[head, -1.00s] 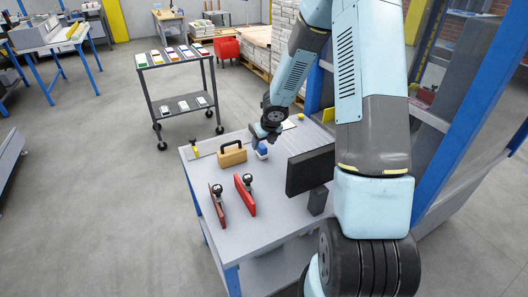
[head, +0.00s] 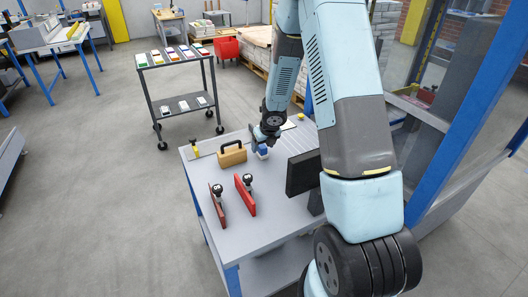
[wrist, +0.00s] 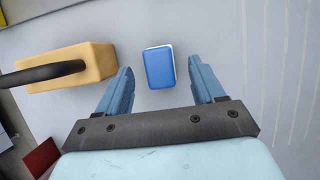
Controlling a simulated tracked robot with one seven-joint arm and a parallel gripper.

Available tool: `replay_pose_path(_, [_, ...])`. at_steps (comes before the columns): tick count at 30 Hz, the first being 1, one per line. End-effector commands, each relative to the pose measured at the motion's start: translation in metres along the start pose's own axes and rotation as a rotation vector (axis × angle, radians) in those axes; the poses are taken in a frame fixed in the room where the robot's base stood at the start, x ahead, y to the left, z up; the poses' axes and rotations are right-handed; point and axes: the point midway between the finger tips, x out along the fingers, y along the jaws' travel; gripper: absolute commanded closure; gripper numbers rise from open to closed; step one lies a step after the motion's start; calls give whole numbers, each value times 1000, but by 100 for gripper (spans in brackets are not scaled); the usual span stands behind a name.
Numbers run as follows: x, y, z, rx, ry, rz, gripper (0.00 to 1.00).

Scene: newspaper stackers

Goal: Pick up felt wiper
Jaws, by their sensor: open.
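The felt wiper, a small blue block with a white edge (wrist: 159,68), lies on the grey table top. It also shows in the head view (head: 262,152), partly hidden by my gripper. In the wrist view my gripper (wrist: 160,75) is open and empty, with one blue finger on each side of the wiper and clear gaps between. In the head view my gripper (head: 260,143) points down over the wiper. How far the fingertips are above the table is hard to tell.
A tan block with a dark handle (wrist: 88,65) lies just left of the left finger. In the head view, two red tools with black knobs (head: 245,196) stand nearer the front of the table (head: 232,225). A dark panel (head: 301,172) stands to the right.

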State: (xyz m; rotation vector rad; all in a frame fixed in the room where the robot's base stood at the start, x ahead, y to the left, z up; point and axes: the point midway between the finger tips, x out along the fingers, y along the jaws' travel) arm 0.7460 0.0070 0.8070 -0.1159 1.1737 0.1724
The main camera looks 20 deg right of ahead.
Motion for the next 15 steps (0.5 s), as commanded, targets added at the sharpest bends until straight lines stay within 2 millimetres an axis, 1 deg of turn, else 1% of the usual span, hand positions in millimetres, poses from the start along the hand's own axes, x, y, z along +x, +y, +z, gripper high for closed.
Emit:
replay_pose_path(7, [18,1,0,-2,1,1,32])
replay_pose_path(9, [26,0,-1,0,4,1,32])
replay_pose_path(15, [36,0,-1,0,2,1,32])
